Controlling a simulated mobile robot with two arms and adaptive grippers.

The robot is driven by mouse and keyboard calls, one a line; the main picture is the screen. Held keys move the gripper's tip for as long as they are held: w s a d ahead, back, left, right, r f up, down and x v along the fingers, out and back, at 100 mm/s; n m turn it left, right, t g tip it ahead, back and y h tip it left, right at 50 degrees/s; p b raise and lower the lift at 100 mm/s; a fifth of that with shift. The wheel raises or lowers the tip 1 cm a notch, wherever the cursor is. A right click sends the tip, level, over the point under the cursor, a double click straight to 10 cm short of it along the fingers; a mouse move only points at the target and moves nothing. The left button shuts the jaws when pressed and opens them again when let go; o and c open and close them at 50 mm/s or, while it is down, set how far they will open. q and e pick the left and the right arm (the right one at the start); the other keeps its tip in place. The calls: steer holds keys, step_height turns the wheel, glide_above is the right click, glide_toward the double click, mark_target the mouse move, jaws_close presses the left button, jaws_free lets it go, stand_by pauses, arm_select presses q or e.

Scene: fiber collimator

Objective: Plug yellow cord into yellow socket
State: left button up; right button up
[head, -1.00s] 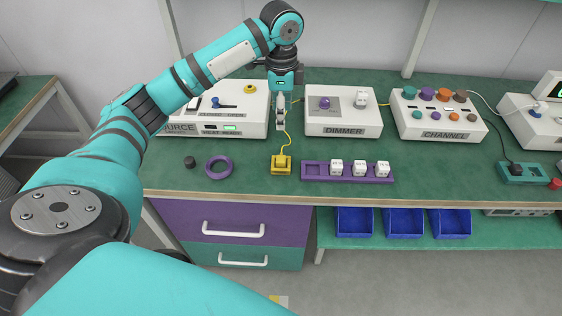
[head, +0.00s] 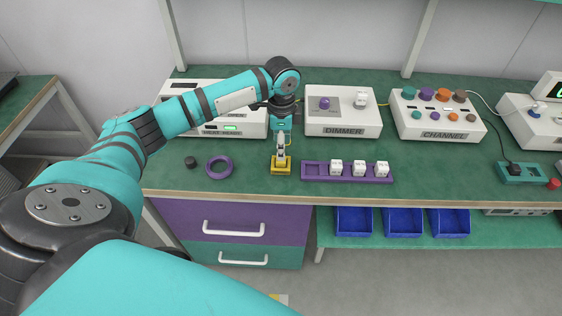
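A yellow holder (head: 281,169) stands on the green bench near its front edge, with the end of the yellow cord at it. My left gripper (head: 281,153) points down right above the holder, its fingertips at the top of the cord's end. The fingers are too small to tell whether they are open or closed on it. A short piece of yellow cord (head: 299,100) shows beside the dimmer box. The round yellow fitting on the source box is hidden behind my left arm. My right gripper is not in view.
A purple ring (head: 220,167) and a dark knob (head: 190,162) lie left of the holder. A purple rack (head: 313,171) with white cubes lies to the right. The dimmer box (head: 343,119) and channel box (head: 437,117) stand behind. The source box (head: 241,119) is partly covered by my arm.

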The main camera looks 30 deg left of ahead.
mark_target(281, 162)
arm_select(q)
steer(key=shift+s+d+f+p, duration=0.1)
steer(key=shift+d+f+p, duration=0.1)
steer(key=shift+f, duration=1.1)
steer(key=shift+d+f+p, duration=0.1)
steer(key=shift+f+p, duration=0.05)
steer(key=shift+f, duration=1.1)
steer(key=c, duration=1.1)
